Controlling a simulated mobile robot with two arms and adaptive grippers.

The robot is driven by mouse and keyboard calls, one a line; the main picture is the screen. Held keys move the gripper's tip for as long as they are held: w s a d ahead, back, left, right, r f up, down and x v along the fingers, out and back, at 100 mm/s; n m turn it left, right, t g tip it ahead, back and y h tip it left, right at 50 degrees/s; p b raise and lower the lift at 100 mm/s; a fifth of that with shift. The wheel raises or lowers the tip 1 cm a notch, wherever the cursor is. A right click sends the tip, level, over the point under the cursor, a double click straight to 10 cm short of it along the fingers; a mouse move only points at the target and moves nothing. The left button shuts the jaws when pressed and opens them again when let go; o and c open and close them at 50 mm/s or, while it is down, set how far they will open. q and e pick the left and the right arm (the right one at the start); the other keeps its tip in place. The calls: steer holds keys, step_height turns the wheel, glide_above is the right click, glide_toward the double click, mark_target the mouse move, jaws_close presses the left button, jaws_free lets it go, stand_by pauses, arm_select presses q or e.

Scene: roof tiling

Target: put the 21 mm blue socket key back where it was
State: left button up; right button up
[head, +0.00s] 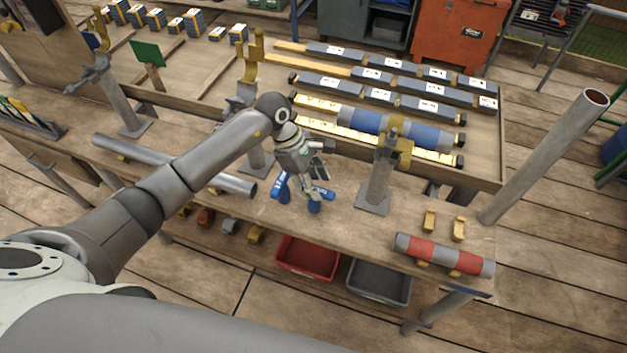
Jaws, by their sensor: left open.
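My left gripper (318,182) reaches in from the left over the wooden bench and points down, with its jaws open. Blue pieces show right by its fingers: one blue piece (283,188) stands just left of them, and another (314,207) shows just below the fingertips. I take these for socket keys, but their sizes cannot be read, and the gripper hides part of them. I cannot tell whether the fingers touch the blue piece. My right gripper is not in view.
A grey post (379,180) with a yellow clamp stands right of the gripper. A grey pipe (172,165) lies left. A red-and-grey roller (444,254) lies on the right end. A red bin (308,257) and grey bin (380,281) sit below the bench.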

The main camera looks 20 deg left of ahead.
arm_select(q)
steer(key=shift+r, duration=0.1)
steer(key=shift+r, duration=0.2)
steer(key=b+v, duration=0.2)
steer(key=v, duration=0.9)
steer(key=shift+a+r, duration=0.2)
steer(key=shift+r, duration=0.1)
